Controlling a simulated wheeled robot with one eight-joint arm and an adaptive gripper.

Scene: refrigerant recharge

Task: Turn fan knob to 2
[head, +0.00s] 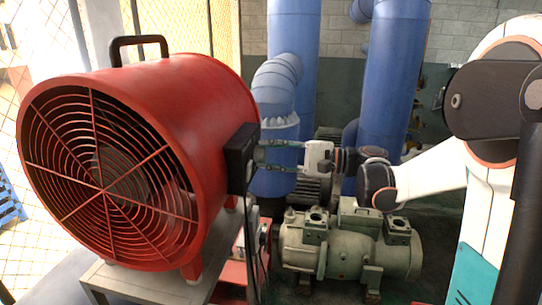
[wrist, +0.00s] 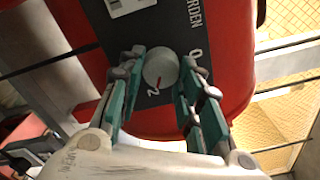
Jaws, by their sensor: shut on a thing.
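The big red fan (head: 205,90) stands at the left in the head view, with a black control box (head: 240,160) on its right side. My gripper (head: 263,153) reaches that box from the right. In the wrist view, the round grey fan knob (wrist: 163,65) sits on the dark panel (wrist: 98,38). My gripper (wrist: 161,66) is shut on the knob, with one green-sided finger on each side. A red pointer mark on the knob points down-left, towards the printed "2" (wrist: 152,92). A "0" shows at the upper right of the knob. The knob is hidden in the head view.
The fan stands on a grey metal table (head: 150,285). A greenish compressor (head: 350,250) sits on the floor below my arm. Blue pipes (head: 293,40) rise behind it. A dark cable hangs below the control box. A yellow mesh fence is at the back left.

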